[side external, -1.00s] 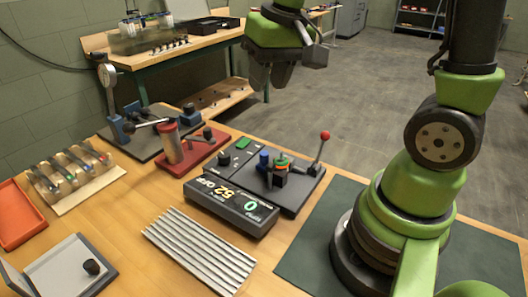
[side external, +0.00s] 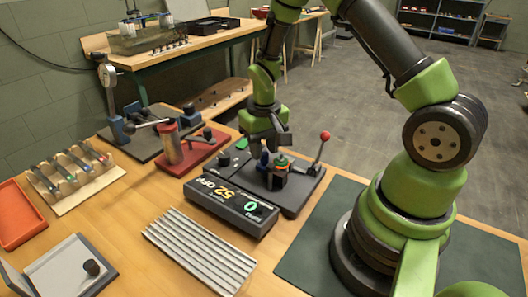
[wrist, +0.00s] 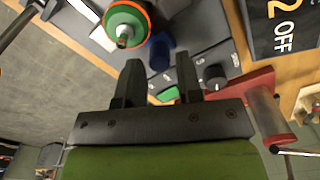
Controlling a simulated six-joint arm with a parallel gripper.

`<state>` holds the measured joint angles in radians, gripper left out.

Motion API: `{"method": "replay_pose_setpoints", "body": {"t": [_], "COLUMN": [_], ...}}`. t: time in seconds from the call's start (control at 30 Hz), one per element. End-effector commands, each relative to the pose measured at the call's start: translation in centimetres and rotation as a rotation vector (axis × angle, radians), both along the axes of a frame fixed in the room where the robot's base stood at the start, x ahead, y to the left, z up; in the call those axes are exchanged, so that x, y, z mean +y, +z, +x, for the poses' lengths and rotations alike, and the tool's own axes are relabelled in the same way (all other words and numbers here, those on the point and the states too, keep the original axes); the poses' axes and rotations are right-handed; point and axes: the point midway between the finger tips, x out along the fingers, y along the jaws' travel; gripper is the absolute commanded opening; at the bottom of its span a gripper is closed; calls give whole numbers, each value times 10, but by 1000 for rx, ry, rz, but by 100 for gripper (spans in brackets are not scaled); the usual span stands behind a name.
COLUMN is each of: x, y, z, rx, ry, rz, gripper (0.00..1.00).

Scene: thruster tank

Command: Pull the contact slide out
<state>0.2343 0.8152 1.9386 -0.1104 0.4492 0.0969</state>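The tester (side external: 238,203) is a dark box on the bench with a lit display reading "52 OFF" and a green 0. On its deck, a blue post (side external: 264,159) stands beside a green and orange round part (side external: 282,161); I cannot tell for certain which piece is the contact slide. My gripper (side external: 275,147) points down just above the blue post. In the wrist view, my gripper (wrist: 159,72) is open with nothing between its fingers. The blue post (wrist: 159,50) is just beyond the fingertips, and the round part (wrist: 128,27) is close by.
A red-knobbed lever (side external: 323,139) rises at the tester's right. A black knob (side external: 224,158) and green button (side external: 242,143) lie to its left. A red clamp fixture (side external: 188,154) stands further left. A ribbed metal plate (side external: 199,250) lies in front.

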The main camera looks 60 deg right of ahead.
Motion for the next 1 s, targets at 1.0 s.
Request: {"method": "replay_pose_setpoints", "body": {"t": [1.0], "x": [0], "y": [-17], "z": [22], "rx": [-2], "ry": [-1], "rz": [-1], "gripper": [0]}}
